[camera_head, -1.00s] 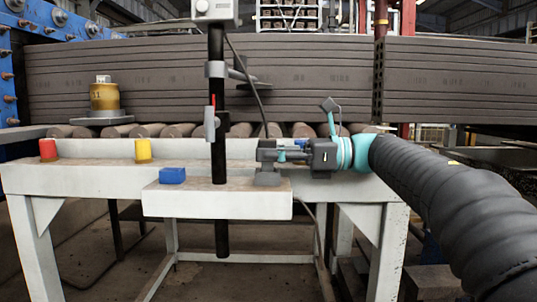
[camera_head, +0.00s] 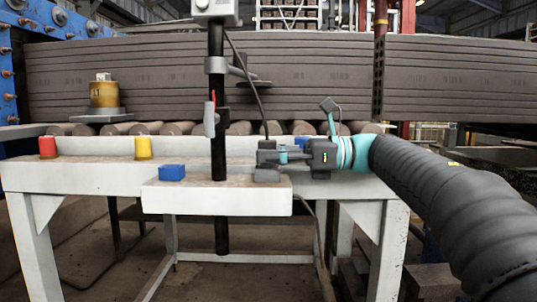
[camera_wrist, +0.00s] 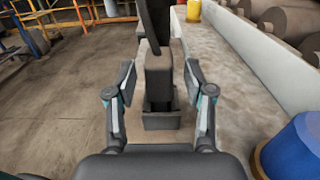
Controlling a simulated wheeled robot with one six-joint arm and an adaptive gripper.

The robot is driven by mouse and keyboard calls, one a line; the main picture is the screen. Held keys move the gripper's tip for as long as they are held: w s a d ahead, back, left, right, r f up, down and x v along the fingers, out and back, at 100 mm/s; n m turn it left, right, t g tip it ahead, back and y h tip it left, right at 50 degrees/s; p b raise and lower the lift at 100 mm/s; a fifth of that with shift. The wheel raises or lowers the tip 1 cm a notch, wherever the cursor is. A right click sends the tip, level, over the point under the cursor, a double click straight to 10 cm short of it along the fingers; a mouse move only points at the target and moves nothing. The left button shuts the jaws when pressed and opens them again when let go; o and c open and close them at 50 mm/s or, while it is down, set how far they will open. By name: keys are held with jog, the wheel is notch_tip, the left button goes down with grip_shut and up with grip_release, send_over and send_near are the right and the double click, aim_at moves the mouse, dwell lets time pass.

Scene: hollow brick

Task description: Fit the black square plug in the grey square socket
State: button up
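The black square plug (camera_wrist: 158,82) stands upright with a dark cable rising from its top. Its lower end is at the opening of the grey square socket (camera_wrist: 160,122); I cannot tell how deep it sits. In the head view the plug (camera_head: 266,149) is directly above the socket (camera_head: 267,175), which is on the front ledge. My gripper (camera_wrist: 160,82) is open, with one finger on each side of the plug and a gap visible on both sides. In the head view my gripper (camera_head: 284,153) reaches the plug from the right.
On the white table (camera_head: 218,204), a blue block (camera_head: 172,173) lies left of the socket. Red (camera_head: 48,147) and yellow (camera_head: 143,147) cylinders stand farther left. A blue cylinder (camera_wrist: 293,153) is close to my gripper's right side. A black vertical pole (camera_head: 217,120) stands left of the plug.

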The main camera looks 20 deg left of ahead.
jog(key=v, duration=1.2)
